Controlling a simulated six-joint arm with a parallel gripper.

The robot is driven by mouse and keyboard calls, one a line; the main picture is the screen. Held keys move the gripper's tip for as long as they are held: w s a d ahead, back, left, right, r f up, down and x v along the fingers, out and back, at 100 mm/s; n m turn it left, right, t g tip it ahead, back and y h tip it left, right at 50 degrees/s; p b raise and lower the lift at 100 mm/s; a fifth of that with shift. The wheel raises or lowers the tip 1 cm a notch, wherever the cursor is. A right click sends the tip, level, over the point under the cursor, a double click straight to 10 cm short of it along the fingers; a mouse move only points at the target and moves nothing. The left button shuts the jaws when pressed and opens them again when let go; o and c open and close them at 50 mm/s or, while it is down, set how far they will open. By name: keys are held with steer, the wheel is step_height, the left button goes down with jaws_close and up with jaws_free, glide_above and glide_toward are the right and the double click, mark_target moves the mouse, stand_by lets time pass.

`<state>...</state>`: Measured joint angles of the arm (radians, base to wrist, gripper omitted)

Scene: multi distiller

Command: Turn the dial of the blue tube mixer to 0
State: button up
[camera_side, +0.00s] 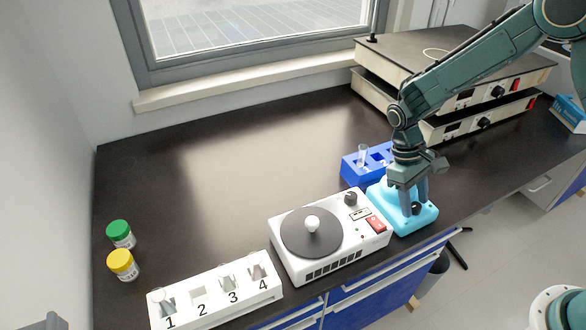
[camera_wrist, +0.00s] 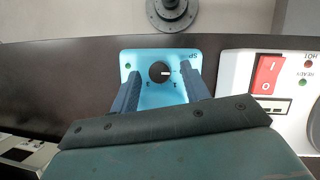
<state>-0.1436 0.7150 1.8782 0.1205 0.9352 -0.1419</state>
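The blue tube mixer (camera_side: 422,219) is a light blue box at the right end of the row along the bench's front edge. Its black round dial (camera_wrist: 159,71) shows in the wrist view, with a white pointer line toward the right of the picture. Small marks around the dial are too small to read surely, and some are hidden by the fingers. My gripper (camera_wrist: 160,76) is open, with one finger on each side of the dial and a visible gap to it. In the side view my gripper (camera_side: 406,203) points down over the mixer and hides part of it.
A white stirrer with a black plate (camera_side: 301,236) and red switch stands left of the mixer. A dark blue tube rack (camera_side: 349,170) stands just behind. A numbered white rack (camera_side: 220,301), two capped jars (camera_side: 121,238) and stacked devices (camera_side: 380,95) are farther off. The back-left bench is clear.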

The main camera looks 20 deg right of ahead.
stand_by(0.3)
steer(key=v, duration=1.4)
steer(key=s+d+r+m+t, duration=0.1)
steer(key=s+d+r+t, duration=0.3)
steer(key=s+r, duration=0.65)
steer(key=s+r+t, duration=0.1)
steer(key=s+t, duration=0.2)
steer(key=s, duration=0.4)
steer(key=s+r+m+t+y, duration=0.1)
steer(key=s+r+t, duration=0.1)
steer(key=s, duration=0.5)
steer(key=shift+d+t, duration=0.45)
steer(key=shift+t, duration=0.05)
